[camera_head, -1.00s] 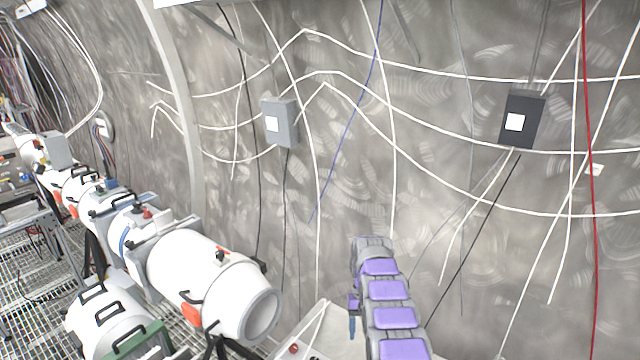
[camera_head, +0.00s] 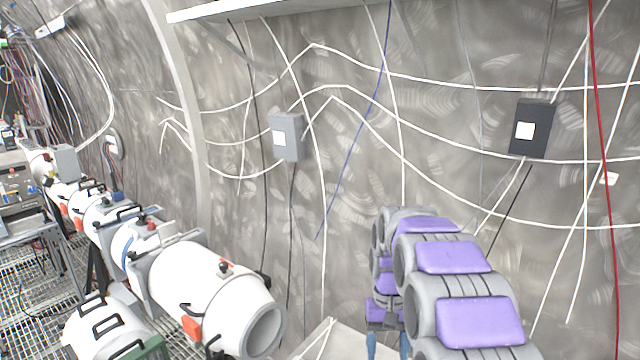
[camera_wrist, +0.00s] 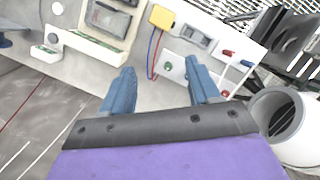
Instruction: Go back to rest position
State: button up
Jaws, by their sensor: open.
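My gripper shows in the wrist view (camera_wrist: 162,92) with its two blue fingers spread apart and nothing between them. Beyond the fingers is a pale panel (camera_wrist: 130,62) with a yellow box, red and blue wires and small buttons. In the head view my purple and grey arm rises at the lower right. The blue fingers (camera_head: 387,345) hang below the arm near the bottom edge, partly cut off. They appear in front of the wall and beside the pale panel's corner (camera_head: 335,343).
A row of white cylinders (camera_head: 200,285) runs along the left over a grating floor (camera_head: 30,285). A grey box (camera_head: 287,137) and a dark box (camera_head: 530,128) hang on the curved wall among loose cables. In the wrist view a white cylinder opening (camera_wrist: 283,115) is close at the right.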

jog(key=s+f+b, duration=0.2)
jog(key=s+b, duration=0.1)
jog(key=s, duration=1.4)
jog(key=s+f+t+b, duration=0.1)
jog(key=s+f+b, duration=0.1)
jog(key=s, duration=1.5)
jog(key=shift+s+b, duration=0.3)
jog(key=shift+b, duration=0.15)
